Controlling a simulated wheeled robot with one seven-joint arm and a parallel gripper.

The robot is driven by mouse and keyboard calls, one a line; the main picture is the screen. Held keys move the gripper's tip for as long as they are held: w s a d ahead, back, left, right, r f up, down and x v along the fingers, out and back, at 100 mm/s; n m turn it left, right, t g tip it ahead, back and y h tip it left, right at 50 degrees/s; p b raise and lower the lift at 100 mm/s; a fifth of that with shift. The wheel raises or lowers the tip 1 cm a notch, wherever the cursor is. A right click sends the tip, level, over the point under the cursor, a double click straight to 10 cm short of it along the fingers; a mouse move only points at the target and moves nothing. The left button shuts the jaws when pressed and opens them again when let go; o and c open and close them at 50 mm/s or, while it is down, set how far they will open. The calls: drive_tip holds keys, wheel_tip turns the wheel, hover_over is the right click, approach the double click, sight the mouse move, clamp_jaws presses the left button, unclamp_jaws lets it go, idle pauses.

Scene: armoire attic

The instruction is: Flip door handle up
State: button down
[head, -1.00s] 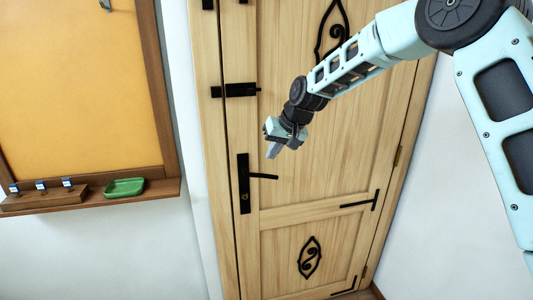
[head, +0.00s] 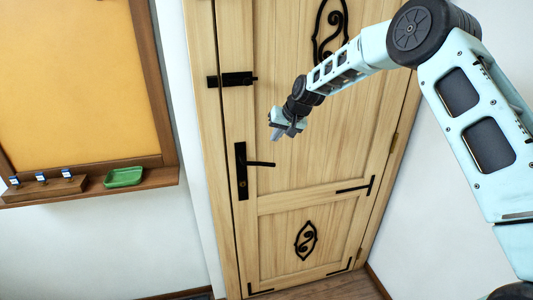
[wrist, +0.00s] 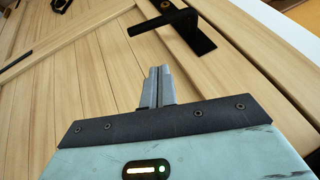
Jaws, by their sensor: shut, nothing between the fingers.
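The door handle (head: 262,164) is a black lever on a tall black plate (head: 241,172) at the left side of the wooden door. It points right and roughly level. My gripper (head: 276,136) is above the lever in the head view, apart from it. In the wrist view the lever (wrist: 152,25) is at the top, beyond the fingertips, and its plate reaches to the right. My gripper (wrist: 158,70) is shut with its fingers together and empty; the fingers do not touch the lever.
A black bolt latch (head: 232,79) sits higher on the door (head: 300,165). Left of the door, a wooden ledge (head: 90,186) under an orange board holds a green tray (head: 124,177) and small blue-and-white items (head: 41,176). White wall stands on the right.

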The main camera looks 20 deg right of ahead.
drive_tip(key=p, duration=0.3)
hover_over(267, 165)
drive_tip(key=w, duration=0.1)
drive_tip(key=f, duration=0.3)
drive_tip(key=d+f, duration=0.1)
drive_tip(key=f, duration=0.1)
drive_tip(key=shift+w, duration=0.1)
drive_tip(key=shift+s+a+f+p, duration=0.25)
drive_tip(key=shift+f+p, duration=0.05)
drive_tip(key=shift+f, duration=0.25)
drive_tip(key=shift+s+a+f+p, duration=0.2)
drive_tip(key=shift+s+f+p, duration=0.05)
drive_tip(key=shift+f, duration=0.25)
drive_tip(key=shift+s+a+f, duration=0.15)
drive_tip(key=shift+f, duration=0.6)
drive_tip(key=f+y+b, duration=0.1)
drive_tip(key=b, duration=0.3)
drive_tip(key=f+y+b, duration=0.1)
drive_tip(key=f+b, duration=0.1)
drive_tip(key=b, duration=0.2)
drive_tip(key=shift+d+m+y, duration=0.2)
drive_tip(key=shift+m+y, duration=0.1)
drive_tip(key=f+b, duration=0.1)
drive_tip(key=b, duration=0.2)
drive_tip(key=shift+a+f, duration=0.1)
drive_tip(key=shift+a, duration=0.05)
drive_tip(key=shift+b, duration=0.3)
